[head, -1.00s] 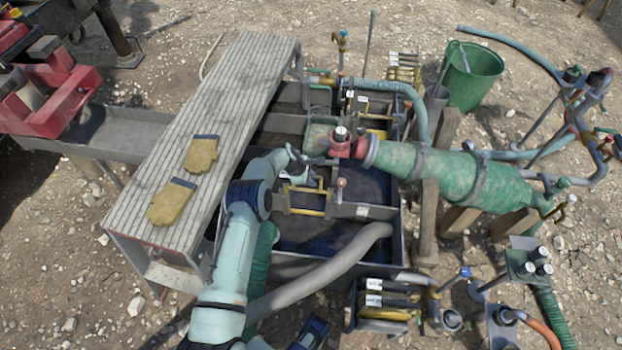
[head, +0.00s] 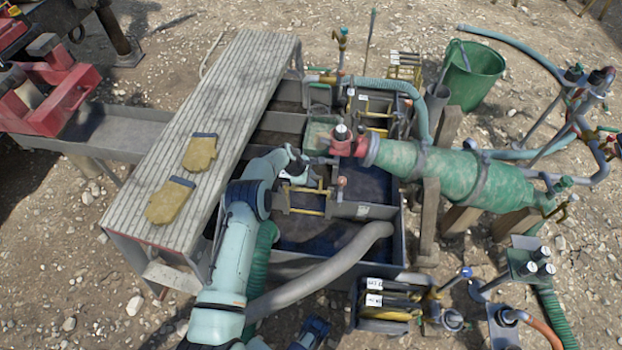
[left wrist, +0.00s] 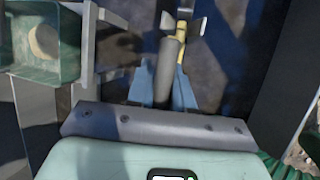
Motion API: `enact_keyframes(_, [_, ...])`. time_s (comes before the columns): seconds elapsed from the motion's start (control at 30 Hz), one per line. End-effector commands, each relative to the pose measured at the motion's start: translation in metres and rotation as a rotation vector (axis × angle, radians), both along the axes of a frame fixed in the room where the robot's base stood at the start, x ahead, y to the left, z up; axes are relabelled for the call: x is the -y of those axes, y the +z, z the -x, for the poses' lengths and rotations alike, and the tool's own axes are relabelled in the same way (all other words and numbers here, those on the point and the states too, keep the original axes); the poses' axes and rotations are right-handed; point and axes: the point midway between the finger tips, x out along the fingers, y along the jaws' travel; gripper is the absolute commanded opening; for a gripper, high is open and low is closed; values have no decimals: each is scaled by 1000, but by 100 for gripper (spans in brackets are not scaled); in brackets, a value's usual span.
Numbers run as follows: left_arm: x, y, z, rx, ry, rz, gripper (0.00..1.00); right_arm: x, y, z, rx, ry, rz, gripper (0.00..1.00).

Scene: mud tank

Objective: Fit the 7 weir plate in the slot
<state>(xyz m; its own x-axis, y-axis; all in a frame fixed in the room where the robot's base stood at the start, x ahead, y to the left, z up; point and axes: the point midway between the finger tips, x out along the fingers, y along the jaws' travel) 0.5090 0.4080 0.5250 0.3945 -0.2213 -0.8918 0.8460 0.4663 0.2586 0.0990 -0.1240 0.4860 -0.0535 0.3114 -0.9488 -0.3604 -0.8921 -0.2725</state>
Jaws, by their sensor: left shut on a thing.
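My left gripper (head: 298,168) is over the grey tank (head: 372,211), beside its left part. In the left wrist view its blue fingers (left wrist: 164,88) are shut on a grey bar-like thing with a yellow part (left wrist: 181,50) beyond it. This looks like the weir plate seen from above; I cannot read a 7 on it. A small pale patch (head: 299,179) shows just under the gripper in the head view. A yellow-edged frame (head: 306,212) stands across the tank just below the gripper; I cannot tell if the plate sits in its slot. My right gripper is out of view.
A rack of plates with white labels (head: 375,299) stands at the front, another (head: 404,68) at the back. A green cylinder (head: 440,167) lies to the right. A grey hose (head: 330,266) crosses the tank's front. A slatted bench (head: 229,110) with gloves (head: 169,201) stands left.

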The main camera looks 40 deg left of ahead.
Motion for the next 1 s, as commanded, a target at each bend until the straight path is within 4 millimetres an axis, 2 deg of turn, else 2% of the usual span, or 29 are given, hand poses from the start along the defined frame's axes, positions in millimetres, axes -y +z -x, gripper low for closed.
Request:
enact_keyframes(0.23, [0, -3, -1, 2, 0, -1, 0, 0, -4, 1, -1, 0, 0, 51])
enact_keyframes(0.27, [0, -2, -1, 2, 0, -1, 27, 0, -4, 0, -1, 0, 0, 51])
enact_keyframes(0.33, [0, -2, -1, 2, 0, -1, 50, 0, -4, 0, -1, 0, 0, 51])
enact_keyframes(0.63, [0, -3, 0, -1, 0, 0, 50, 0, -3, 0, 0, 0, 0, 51])
enact_keyframes(0.77, [0, -3, 0, -1, 0, 0, 50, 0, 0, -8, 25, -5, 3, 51])
enact_keyframes(1.0, [-12, 45, 18, 2, 2, -2, 50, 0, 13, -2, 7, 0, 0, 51])
